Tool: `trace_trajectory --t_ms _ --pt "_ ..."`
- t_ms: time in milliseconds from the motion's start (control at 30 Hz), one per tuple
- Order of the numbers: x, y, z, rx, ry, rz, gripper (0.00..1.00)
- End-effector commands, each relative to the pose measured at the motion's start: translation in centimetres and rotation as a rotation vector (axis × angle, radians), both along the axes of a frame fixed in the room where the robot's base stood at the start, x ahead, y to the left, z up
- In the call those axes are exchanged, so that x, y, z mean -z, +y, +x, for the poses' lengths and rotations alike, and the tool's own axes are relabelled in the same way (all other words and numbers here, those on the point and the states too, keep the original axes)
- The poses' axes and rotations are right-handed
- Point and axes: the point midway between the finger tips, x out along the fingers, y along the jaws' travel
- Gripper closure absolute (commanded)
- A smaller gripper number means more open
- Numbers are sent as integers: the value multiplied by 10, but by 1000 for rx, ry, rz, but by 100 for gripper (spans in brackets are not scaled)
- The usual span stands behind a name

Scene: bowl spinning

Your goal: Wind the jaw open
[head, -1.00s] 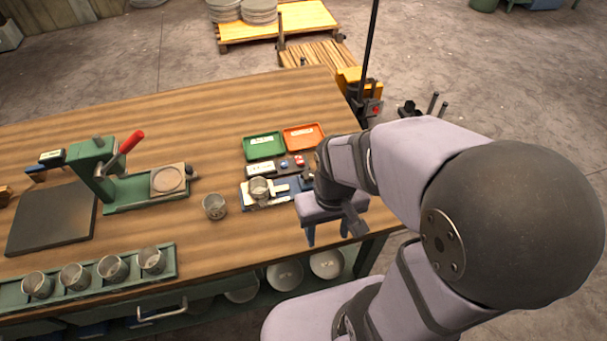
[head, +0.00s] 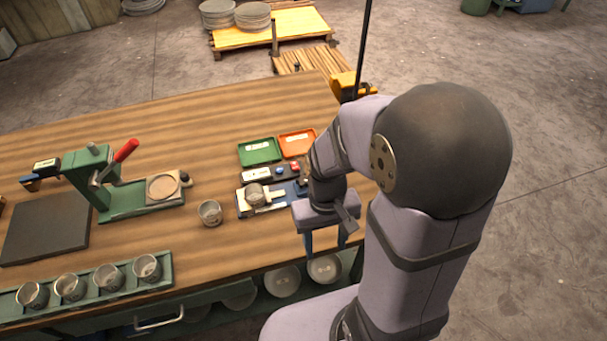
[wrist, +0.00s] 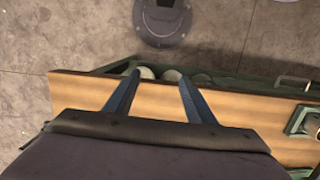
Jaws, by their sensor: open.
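A small blue fixture (head: 294,189) with a pale plate (head: 243,204) lies on the workbench, left of my gripper. A grey metal cup (head: 255,195) stands on it. I cannot make out which part is the jaw, how wide it stands, or its winding handle; my arm hides the fixture's right end. My gripper (head: 326,247) is open and empty near the bench's front right edge, its two blue fingers apart. In the wrist view my gripper (wrist: 158,76) also shows spread fingers over the bench edge, with nothing between them.
A green press with a red lever (head: 126,150) stands at left. A loose cup (head: 210,213) sits left of the fixture. Green (head: 260,152) and orange (head: 296,143) trays lie behind it. A green rack (head: 85,292) holds several cups at the front left.

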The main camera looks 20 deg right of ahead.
Motion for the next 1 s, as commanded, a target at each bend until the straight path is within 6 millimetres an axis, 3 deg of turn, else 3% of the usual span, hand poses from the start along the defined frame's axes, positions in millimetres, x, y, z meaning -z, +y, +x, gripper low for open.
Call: trace_trajectory --t_ms 133,267,367,500,600,800,1000 --pt "7 -5 64 14 -22 0 50" --pt "1 -8 124 79 -65 -8 50" --pt "-13 -10 166 167 -109 -14 50" --pt "-50 -12 212 322 -184 -17 50" --pt "-64 -12 218 448 -181 -24 50" --pt "-63 -11 206 603 -133 -43 50" --pt "-63 -11 206 644 -132 -45 50"
